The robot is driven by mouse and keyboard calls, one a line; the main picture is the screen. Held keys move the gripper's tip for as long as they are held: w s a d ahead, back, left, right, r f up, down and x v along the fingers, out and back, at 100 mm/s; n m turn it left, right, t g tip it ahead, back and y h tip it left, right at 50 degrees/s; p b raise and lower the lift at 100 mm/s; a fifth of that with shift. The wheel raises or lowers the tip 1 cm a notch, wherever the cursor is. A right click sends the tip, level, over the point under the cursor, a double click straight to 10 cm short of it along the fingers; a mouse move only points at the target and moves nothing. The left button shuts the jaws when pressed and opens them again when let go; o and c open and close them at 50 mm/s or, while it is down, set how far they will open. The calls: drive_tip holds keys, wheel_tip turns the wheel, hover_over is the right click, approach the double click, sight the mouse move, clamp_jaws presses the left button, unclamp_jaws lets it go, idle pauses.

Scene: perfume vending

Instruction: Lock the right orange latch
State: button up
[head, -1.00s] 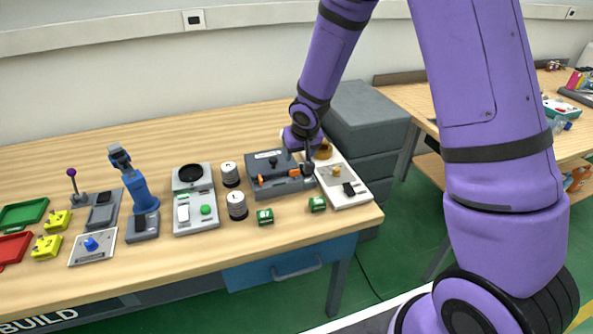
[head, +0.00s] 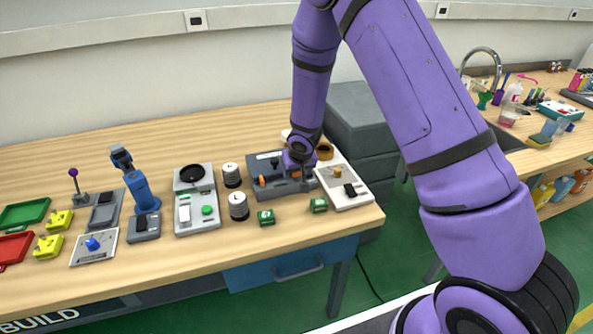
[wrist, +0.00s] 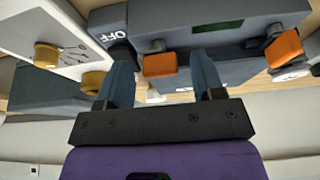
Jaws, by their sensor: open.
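The grey box with a dark lid (head: 270,186) stands near the right end of the table. Its left orange latch (head: 262,181) shows on its front in the head view, and also at the right of the wrist view (wrist: 284,48). The right orange latch (wrist: 160,64) is clear in the wrist view; in the head view my arm's end mostly covers it. My gripper (wrist: 163,78) is open, its two dark fingers on either side of the right latch with gaps visible. I cannot tell whether either finger touches the latch.
Close right of the box is a white panel (head: 350,201) with knobs and a black switch. White-and-black cylinders (head: 238,206) stand to the left. Grey drawers (head: 362,112) stand behind.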

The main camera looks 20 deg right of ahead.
drive_tip(key=c, duration=0.9)
drive_tip(key=shift+c, duration=0.2)
drive_tip(key=shift+n, duration=0.3)
drive_tip(key=shift+d+n, duration=0.1)
drive_tip(key=shift+n, duration=0.2)
drive_tip(key=shift+n+y, duration=0.8)
drive_tip(key=shift+n, duration=0.8)
